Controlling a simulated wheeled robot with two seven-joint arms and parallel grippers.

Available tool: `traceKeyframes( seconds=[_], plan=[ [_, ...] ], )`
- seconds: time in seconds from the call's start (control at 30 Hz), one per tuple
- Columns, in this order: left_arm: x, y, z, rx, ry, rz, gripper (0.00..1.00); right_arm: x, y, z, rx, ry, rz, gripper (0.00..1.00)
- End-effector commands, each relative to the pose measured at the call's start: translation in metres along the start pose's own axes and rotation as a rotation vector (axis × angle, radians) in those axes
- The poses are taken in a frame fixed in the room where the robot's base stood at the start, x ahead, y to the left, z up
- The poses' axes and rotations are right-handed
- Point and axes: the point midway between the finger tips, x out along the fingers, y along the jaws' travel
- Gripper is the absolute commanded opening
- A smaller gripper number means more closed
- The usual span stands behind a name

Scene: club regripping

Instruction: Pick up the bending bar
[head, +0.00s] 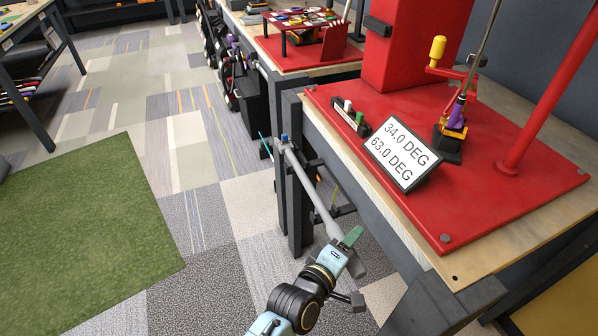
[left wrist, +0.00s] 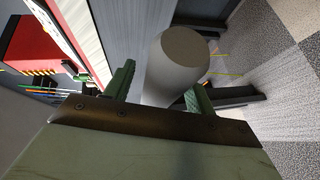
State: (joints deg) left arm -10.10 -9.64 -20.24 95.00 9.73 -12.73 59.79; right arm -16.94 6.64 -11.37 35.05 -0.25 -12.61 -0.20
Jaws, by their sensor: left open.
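The bending bar (head: 316,194) is a long grey bar beside the near side of the workbench, running from a dark bracket down towards my left gripper. My left gripper (head: 347,243) is at the bar's lower, thicker end, which shows partly behind it. In the left wrist view the bar's round grey end (left wrist: 178,62) sits between and beyond the two green fingers of my left gripper (left wrist: 160,80). The fingers are apart, and I cannot tell whether either touches the bar. My right gripper is out of view.
The workbench (head: 370,195) has a red top with a sign (head: 402,153) reading 34.0 DEG and 63.0 DEG, a loft-and-lie style fixture (head: 450,130) and a red post. Its dark legs stand close to the bar. Open carpet and a green mat (head: 80,230) lie left.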

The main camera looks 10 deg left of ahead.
Motion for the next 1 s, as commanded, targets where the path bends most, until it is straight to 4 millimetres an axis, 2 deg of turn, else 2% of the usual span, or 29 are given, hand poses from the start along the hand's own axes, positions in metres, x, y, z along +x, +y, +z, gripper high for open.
traceKeyframes(
  seconds=[0.23,0.67,1.0],
  plan=[
    [0.002,0.0,0.0,0.0,0.0,-0.001,0.55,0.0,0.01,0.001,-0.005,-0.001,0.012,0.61],
    [0.002,0.0,0.0,0.001,0.0,-0.001,0.0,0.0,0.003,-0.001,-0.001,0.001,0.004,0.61],
    [0.002,0.003,-0.001,0.006,0.002,0.005,0.0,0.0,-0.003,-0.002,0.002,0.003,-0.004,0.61]
  ],
)
